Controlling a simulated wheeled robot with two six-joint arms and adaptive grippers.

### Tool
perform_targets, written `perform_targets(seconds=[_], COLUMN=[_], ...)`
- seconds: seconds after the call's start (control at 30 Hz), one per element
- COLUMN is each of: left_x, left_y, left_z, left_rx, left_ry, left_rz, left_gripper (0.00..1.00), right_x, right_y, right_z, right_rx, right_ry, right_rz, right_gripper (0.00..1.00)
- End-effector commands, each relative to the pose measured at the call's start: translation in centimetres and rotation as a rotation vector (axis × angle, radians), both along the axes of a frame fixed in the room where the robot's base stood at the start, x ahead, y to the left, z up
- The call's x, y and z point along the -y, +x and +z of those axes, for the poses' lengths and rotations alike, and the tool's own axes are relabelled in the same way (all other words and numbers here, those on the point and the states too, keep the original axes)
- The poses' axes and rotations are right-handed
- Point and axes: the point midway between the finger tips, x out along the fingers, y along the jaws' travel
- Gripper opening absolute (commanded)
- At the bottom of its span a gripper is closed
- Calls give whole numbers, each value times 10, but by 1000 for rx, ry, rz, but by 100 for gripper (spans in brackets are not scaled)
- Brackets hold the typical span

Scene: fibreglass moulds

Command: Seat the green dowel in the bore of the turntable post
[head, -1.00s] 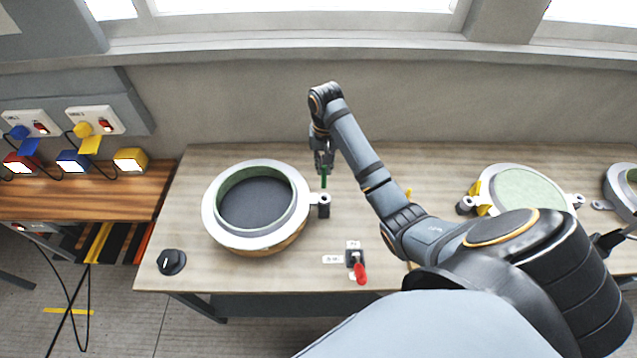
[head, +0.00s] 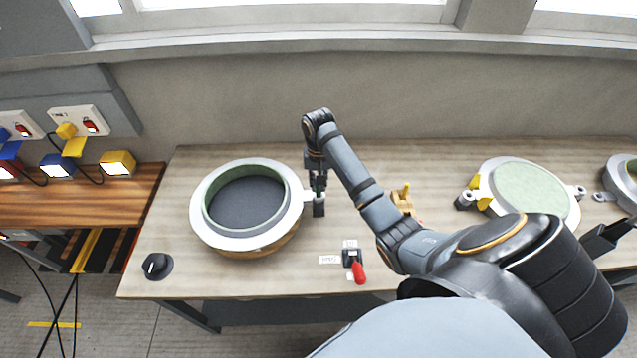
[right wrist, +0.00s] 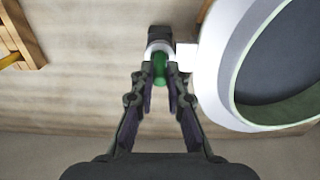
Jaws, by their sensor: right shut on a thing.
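The turntable post (head: 319,209) is a dark upright cylinder with a pale top collar, joined to the right side of the round white mould (head: 203,222). My right gripper (head: 318,188) is directly above the post, pointing down, and is shut on the green dowel. The dowel (right wrist: 160,68) shows between the fingertips in the right wrist view, in line with the pale collar of the post (right wrist: 160,47). Little of the dowel shows below the fingers. Its lower end is at the collar; I cannot tell how deep it sits in the bore. My left gripper is not in view.
A red-handled switch (head: 357,268) and a black knob (head: 157,265) are near the table's front edge. A second round mould (head: 530,190) is at the right.

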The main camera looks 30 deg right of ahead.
Motion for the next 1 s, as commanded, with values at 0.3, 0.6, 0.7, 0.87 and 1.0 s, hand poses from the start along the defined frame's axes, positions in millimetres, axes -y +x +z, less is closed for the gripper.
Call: perform_targets(seconds=[0.3,0.6,0.7,0.87,1.0], left_x=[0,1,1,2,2], left_y=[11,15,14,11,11], left_z=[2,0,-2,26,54], left_rx=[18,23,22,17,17], left_ry=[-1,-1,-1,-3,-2], left_rz=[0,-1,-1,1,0], left_gripper=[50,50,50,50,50], right_x=[0,0,0,1,0], right_y=[0,0,1,0,0], right_z=[-2,1,16,69,98], right_rx=[0,2,4,2,-1], right_ry=[0,-1,0,-1,0], right_rz=[0,0,0,0,0], right_gripper=[36,36,36,36,36])
